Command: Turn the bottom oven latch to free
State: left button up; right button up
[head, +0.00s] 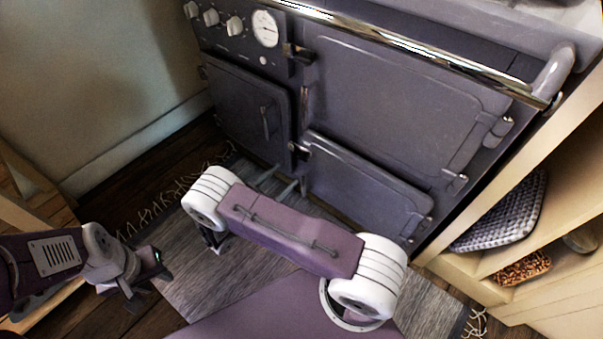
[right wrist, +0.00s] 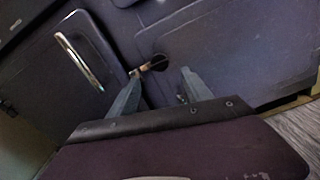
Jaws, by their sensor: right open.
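The bottom oven door (head: 365,190) is the low dark door at the right of the range, and it looks closed. Its latch (head: 300,147), a dark round knob with a short copper-coloured lever, sits at the door's upper left corner. In the right wrist view the latch (right wrist: 155,63) lies just beyond and between my fingertips, its lever pointing left near the left finger. My right gripper (right wrist: 160,85) is open and empty; in the head view its fingers (head: 278,181) show just below the latch. Contact cannot be told. My left gripper (head: 150,275) is at the lower left, away from the range.
A left door (head: 250,115) with a bar handle, an upper oven door (head: 400,100) and a chrome rail (head: 400,45) are close by. A wooden shelf unit (head: 500,275) stands at the right. A grey rug (head: 205,280) covers the floor in front.

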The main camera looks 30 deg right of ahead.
aim_at(302, 159)
jog(key=b+x, duration=0.4)
jog(key=x, duration=0.5)
jog(key=shift+d+r+b, duration=0.1)
jog(key=shift+r+b, duration=0.05)
jog(key=shift+b, duration=0.2)
grip_shut()
